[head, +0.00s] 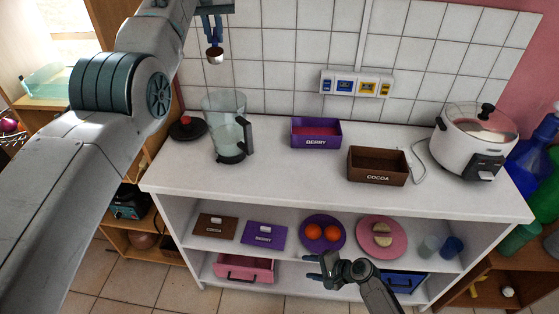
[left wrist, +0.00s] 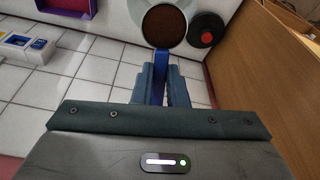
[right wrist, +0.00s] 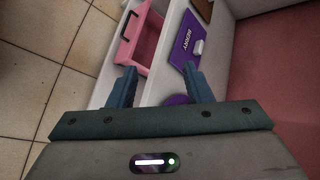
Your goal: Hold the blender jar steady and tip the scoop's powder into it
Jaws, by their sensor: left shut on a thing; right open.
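The clear blender jar (head: 228,127) stands upright on the white counter at the left, its dark handle on its right side. My left gripper (head: 211,22) is shut on the scoop (head: 215,56), high above and slightly left of the jar. In the left wrist view the scoop's blue handle (left wrist: 159,64) is between the fingers, and its cup holds brown powder (left wrist: 164,26). The cup covers much of the jar there. My right gripper (head: 318,270) is open and empty, low in front of the shelf; its spread fingers show in the right wrist view (right wrist: 158,78).
A black lid with a red knob (head: 187,129) lies left of the jar. A purple BERRY bin (head: 316,133), a brown COCOA bin (head: 377,166) and a rice cooker (head: 475,140) stand to the right. The lower shelf holds plates (head: 381,250), cups and labelled lids. The counter's front middle is clear.

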